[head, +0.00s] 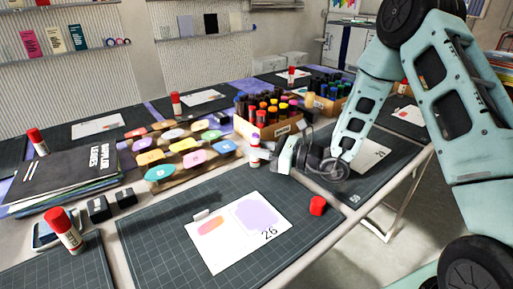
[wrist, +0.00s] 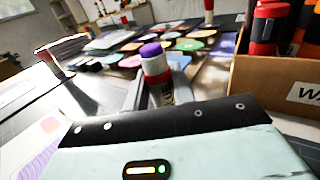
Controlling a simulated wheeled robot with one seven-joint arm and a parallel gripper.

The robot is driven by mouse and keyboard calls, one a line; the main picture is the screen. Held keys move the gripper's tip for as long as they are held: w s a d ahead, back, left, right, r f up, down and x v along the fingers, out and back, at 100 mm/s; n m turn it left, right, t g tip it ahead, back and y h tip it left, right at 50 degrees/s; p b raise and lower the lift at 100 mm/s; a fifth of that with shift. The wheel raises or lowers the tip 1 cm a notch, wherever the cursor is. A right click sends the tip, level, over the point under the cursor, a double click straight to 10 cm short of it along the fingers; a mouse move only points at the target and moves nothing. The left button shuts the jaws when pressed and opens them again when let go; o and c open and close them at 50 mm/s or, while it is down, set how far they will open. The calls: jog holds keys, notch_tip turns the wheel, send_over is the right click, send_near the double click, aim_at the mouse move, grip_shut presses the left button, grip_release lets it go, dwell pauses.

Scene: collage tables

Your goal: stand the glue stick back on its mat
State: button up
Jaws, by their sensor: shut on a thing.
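My gripper (head: 266,156) is at the far edge of the near mat, beside the wooden marker box. It is shut on a red and white glue stick (head: 254,150), which stands roughly upright. In the wrist view the glue stick (wrist: 156,70) shows a purple top and sits between the fingers; its lower end is hidden. I cannot tell whether its base touches anything. The near dark cutting mat (head: 150,225) bears a white sheet (head: 225,255) numbered 26 with an orange and a purple shape. A loose red cap (head: 317,205) stands on this mat, right of the sheet.
The marker box (head: 283,130) stands close behind my gripper. A wooden rack of coloured pads (head: 195,175) is to its left. Black folders (head: 65,178), dark blocks (head: 98,208) and another glue stick (head: 68,232) are further left. The near mat's left and front parts are bare.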

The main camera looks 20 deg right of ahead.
jog(key=shift+f+b, duration=0.35)
jog(key=shift+f, duration=0.35)
grip_shut()
jog(key=o, duration=0.9)
grip_release()
jog(key=shift+r, duration=0.15)
